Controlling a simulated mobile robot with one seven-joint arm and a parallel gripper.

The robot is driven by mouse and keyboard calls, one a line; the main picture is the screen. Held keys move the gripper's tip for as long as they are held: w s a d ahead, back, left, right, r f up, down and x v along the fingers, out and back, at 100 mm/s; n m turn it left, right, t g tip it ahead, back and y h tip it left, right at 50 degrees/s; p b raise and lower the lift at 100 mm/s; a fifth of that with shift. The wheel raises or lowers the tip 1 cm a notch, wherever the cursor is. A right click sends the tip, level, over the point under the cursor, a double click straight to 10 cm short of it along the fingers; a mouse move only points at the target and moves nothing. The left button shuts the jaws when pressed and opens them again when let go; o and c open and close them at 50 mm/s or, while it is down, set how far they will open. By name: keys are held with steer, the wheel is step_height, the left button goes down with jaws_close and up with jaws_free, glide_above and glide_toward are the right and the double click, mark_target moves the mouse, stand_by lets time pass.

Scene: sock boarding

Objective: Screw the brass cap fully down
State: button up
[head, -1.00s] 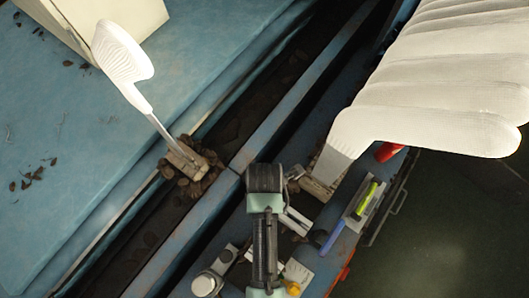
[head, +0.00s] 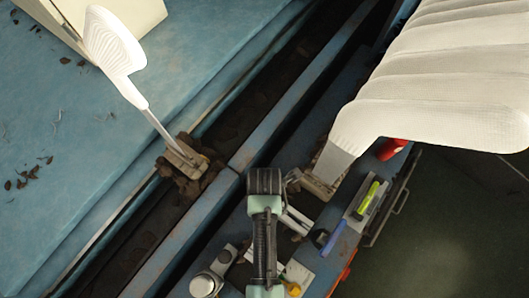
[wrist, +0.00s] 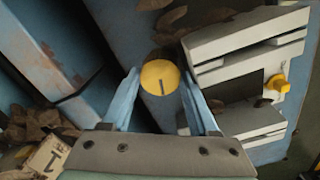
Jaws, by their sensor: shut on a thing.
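The brass cap (wrist: 160,77) shows in the wrist view as a round yellow disc with a short dark line on its face. My gripper (wrist: 160,75) has its two blue fingers on either side of the cap and is shut on it. The right finger meets the cap's edge; the left finger lies close beside it. What lies under the cap is hidden. In the head view my arm covers the cap and the fingers.
A grey slotted block (wrist: 240,45) with a yellow knob (wrist: 277,84) stands close right of the cap. A white foot-shaped form (head: 112,42) stands at the upper left. A large ribbed white form (head: 440,85) overhangs the right. A green-and-blue tool (head: 368,195) lies on the bench.

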steer(key=c, duration=0.4)
steer(key=shift+o, duration=0.2)
steer(key=m+p, duration=0.3)
steer(key=shift+r+m, duration=0.2)
steer(key=shift+m, duration=0.1)
steer(key=m+p, duration=0.3)
steer(key=m, duration=0.3)
steer(key=shift+w+p, duration=0.1)
steer(key=shift+p, duration=0.3)
steer(key=m+p, duration=0.2)
steer(key=m, duration=0.4)
steer(key=shift+d+f+m, duration=0.1)
steer(key=shift+m, duration=0.3)
steer(key=m+p, duration=0.1)
steer(key=m, duration=0.4)
steer(key=shift+f+m, duration=0.1)
steer(key=shift+m, duration=0.2)
